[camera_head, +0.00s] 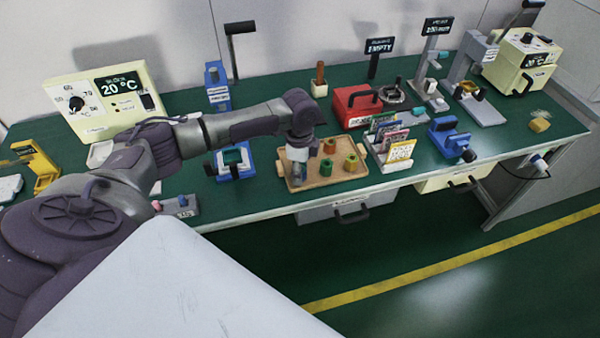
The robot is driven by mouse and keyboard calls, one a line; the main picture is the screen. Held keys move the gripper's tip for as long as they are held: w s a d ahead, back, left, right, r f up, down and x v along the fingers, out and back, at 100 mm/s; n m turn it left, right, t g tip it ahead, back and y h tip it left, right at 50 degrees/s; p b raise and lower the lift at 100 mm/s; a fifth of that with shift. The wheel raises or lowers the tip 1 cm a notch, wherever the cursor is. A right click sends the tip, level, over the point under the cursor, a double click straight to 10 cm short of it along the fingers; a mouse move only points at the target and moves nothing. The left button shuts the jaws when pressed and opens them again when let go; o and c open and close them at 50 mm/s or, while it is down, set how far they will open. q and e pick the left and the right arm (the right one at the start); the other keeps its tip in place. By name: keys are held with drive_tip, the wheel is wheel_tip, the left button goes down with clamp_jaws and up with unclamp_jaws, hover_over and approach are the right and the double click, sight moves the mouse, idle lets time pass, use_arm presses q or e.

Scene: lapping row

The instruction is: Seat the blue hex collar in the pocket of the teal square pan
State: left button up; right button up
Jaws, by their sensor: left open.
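My left gripper (298,173) is open and points down over the left part of a tan tray (338,179). It hides that part of the tray, and I cannot tell whether anything is between its fingers. Several small brown, green and yellow collars stand in the tray to its right. I cannot make out a blue hex collar for certain. My right gripper is not in view.
A red box (357,112) stands behind the tray's right side. A rack of cards (399,152) and a blue clamp-like device (449,138) stand to the right. A grey block (176,207) with pink and blue knobs sits at the front left. Green bench (262,207) is bare before the tray.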

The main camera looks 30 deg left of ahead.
use_arm(q)
clamp_jaws()
drive_tip(key=shift+r, duration=0.15)
